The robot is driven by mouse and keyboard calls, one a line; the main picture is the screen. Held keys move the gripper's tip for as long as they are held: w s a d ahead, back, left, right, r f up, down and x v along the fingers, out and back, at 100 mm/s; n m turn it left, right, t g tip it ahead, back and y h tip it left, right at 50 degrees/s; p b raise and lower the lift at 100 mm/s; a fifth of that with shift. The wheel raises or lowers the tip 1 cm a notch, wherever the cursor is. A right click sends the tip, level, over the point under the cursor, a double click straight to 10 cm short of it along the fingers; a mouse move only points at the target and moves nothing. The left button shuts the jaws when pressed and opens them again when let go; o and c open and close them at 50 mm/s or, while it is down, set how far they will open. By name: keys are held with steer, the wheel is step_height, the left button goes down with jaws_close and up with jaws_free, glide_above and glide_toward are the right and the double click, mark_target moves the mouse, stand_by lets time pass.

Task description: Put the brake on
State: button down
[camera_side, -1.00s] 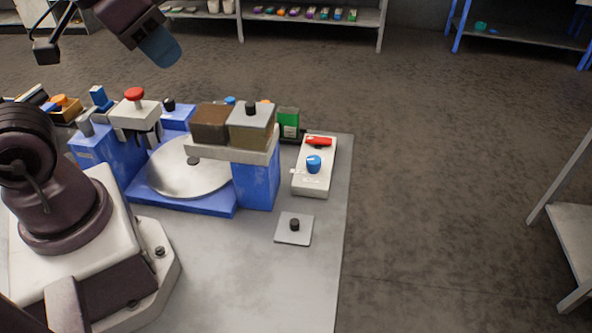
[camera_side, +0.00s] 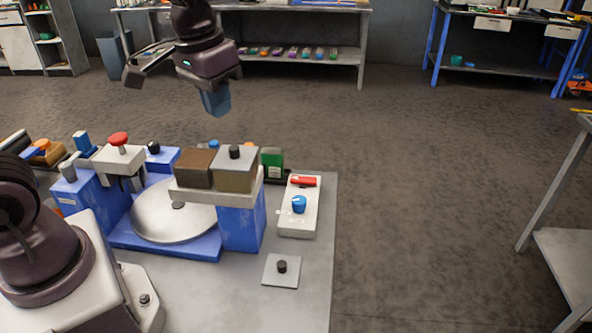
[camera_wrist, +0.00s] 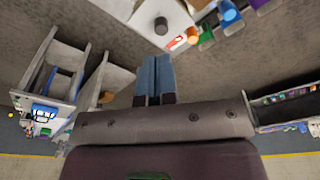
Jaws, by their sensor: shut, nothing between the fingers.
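No part labelled as a brake can be made out. A white control panel (camera_side: 299,222) at the right edge of the bench carries a red lever-like handle (camera_side: 303,181) and a blue knob (camera_side: 299,204). A red mushroom-shaped button (camera_side: 118,139) tops a white housing at the left of the machine. My gripper (camera_side: 215,101) hangs in the air above and behind the machine, apart from everything. Its blue fingers are shut with nothing between them; they also show in the wrist view (camera_wrist: 154,80).
A silver turntable (camera_side: 172,217) sits in a blue base. Beside it, a brown block (camera_side: 198,168) and a grey-topped block (camera_side: 236,170) stand on a raised ledge. A small plate with a black knob (camera_side: 282,266) lies at the front right. Bare bench surrounds that plate.

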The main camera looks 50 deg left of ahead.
mark_target(297, 178)
steer(key=w+a+f+n, duration=0.2)
steer(key=w+f, duration=0.3)
steer(key=w, duration=0.4)
steer(key=w+a+f+n+g, duration=0.1)
steer(key=w+a+f+n, duration=0.2)
steer(key=w, duration=0.7)
step_height(297, 178, down, 4)
steer(key=shift+w+a+r+n+g, duration=0.25)
steer(key=shift+w+a+n+g, duration=0.05)
steer(key=shift+n, duration=0.8)
steer(key=shift+f, duration=0.1)
step_height(297, 178, down, 14)
steer(key=shift+r, duration=0.1)
steer(key=shift+f, duration=0.2)
